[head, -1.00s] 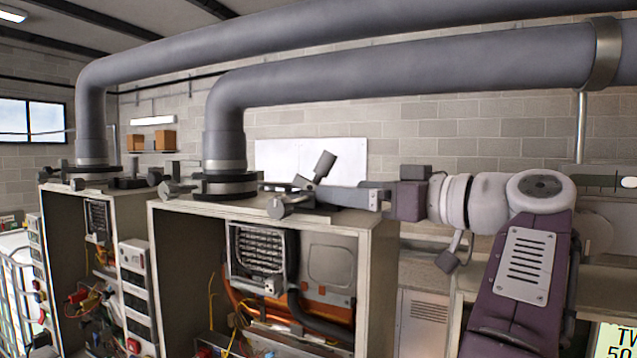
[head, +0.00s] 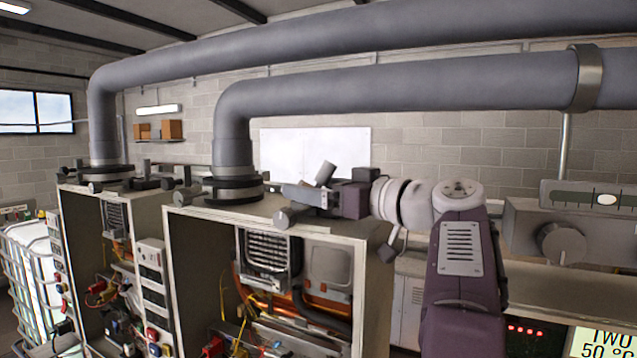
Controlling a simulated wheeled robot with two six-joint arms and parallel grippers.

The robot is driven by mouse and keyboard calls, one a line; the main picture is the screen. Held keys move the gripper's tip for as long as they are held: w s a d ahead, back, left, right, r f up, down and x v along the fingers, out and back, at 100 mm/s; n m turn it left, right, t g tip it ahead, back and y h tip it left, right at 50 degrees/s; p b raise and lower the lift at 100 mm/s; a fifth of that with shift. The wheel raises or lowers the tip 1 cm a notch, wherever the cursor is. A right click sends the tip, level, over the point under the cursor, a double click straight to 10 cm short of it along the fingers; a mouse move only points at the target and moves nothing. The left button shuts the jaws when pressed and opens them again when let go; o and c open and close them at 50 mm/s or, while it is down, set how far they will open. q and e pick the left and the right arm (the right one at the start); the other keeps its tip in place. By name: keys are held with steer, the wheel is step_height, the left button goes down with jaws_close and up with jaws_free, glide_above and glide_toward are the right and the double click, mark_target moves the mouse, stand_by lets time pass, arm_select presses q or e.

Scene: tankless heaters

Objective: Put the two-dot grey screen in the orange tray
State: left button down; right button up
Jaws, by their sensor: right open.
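My right gripper (head: 300,196) reaches in from the right at the top of the nearer heater cabinet (head: 372,285), close to the valve fittings there. Its jaws are open, and the fittings partly overlap its fingers. I see nothing between them. My left gripper is out of view. I cannot make out a two-dot grey screen. An orange tray cannot be identified either; only orange parts (head: 328,292) show inside the nearer cabinet.
A second open cabinet (head: 80,225) stands to the left. Large grey pipes (head: 400,85) run overhead. At lower right are a lit text display (head: 597,343), a dark panel with red dots (head: 527,331) and a knob box (head: 515,225). A white caged tank (head: 30,260) stands far left.

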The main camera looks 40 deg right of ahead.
steer(key=shift+s+a, duration=0.15)
steer(key=shift+a, duration=0.05)
steer(key=shift+c, duration=0.3)
steer(key=c, duration=0.5)
steer(key=shift+w+d+f, duration=0.2)
steer(key=shift+w+d, duration=0.15)
steer(key=shift+d, duration=0.15)
steer(key=c, duration=1.3)
steer(key=shift+s+a, duration=0.1)
steer(key=shift+c, duration=0.6)
steer(key=shift+r, duration=0.1)
jaws_close()
steer(key=shift+r, duration=0.1)
